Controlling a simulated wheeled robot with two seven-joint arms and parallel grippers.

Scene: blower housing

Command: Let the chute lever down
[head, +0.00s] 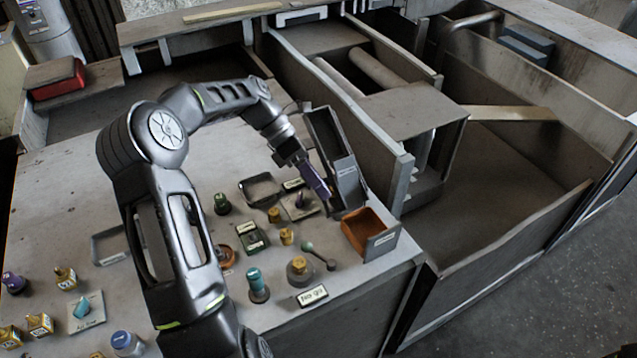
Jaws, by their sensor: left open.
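My left arm reaches over the grey bench, and my left gripper (320,190), with purple at its tip, points down at the front of a tall, dark, open-topped chute-like box (325,135). The gripper is open; whether it touches the box or anything on it is too small to tell. A grey labelled panel (349,180) forms the box's right front side. I cannot single out the chute lever with certainty; part of that area is hidden behind the gripper. A small plate with a dark upright stub (300,204) lies just left of the gripper tip. My right gripper is not in view.
An orange-lined open bin (369,231) stands right of the gripper at the bench edge. Several knobs crowd the bench in front, including a teal one (256,285) and a green-ended handle (320,256). Deep walled bays (500,215) lie to the right.

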